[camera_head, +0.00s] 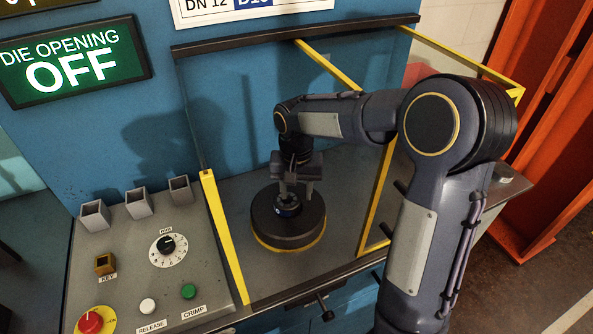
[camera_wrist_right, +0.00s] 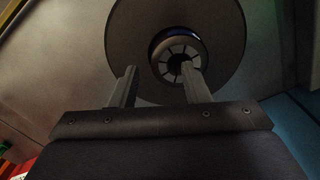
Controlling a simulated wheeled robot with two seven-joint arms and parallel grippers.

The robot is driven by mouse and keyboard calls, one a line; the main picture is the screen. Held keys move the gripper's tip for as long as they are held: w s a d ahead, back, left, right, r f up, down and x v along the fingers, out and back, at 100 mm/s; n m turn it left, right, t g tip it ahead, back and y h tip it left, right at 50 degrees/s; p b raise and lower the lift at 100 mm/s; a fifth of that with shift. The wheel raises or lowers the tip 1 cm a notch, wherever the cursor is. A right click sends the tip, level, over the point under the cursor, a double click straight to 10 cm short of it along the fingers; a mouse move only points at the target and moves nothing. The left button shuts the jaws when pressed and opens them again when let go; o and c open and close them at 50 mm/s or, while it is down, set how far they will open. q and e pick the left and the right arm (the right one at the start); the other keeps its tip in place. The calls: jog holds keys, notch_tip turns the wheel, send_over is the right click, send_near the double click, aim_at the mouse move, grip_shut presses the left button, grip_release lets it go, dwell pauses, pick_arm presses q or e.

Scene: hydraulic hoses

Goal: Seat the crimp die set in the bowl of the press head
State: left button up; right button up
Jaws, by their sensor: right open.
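The press head (camera_head: 288,238) is a dark round drum with a yellow band at its base, standing on the grey bench. It also shows in the right wrist view as a broad dark disc (camera_wrist_right: 225,30). The crimp die set (camera_head: 288,207), a small segmented ring with a blue band, is at the middle of the press head. In the right wrist view the die set (camera_wrist_right: 176,52) shows its dark centre hole; how deep it sits I cannot tell. My right gripper (camera_head: 295,192) points down over it, open, with the fingers (camera_wrist_right: 158,70) apart. My left gripper is out of view.
A guard with yellow edges (camera_head: 225,240) surrounds the press head. A control panel (camera_head: 130,255) with knob, buttons and small holders stands at the left. The display (camera_head: 75,62) reads "DIE OPENING OFF". An orange frame (camera_head: 545,130) stands at the right.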

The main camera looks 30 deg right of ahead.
notch_tip(320, 180, up, 10)
dwell(0.3)
dwell(0.4)
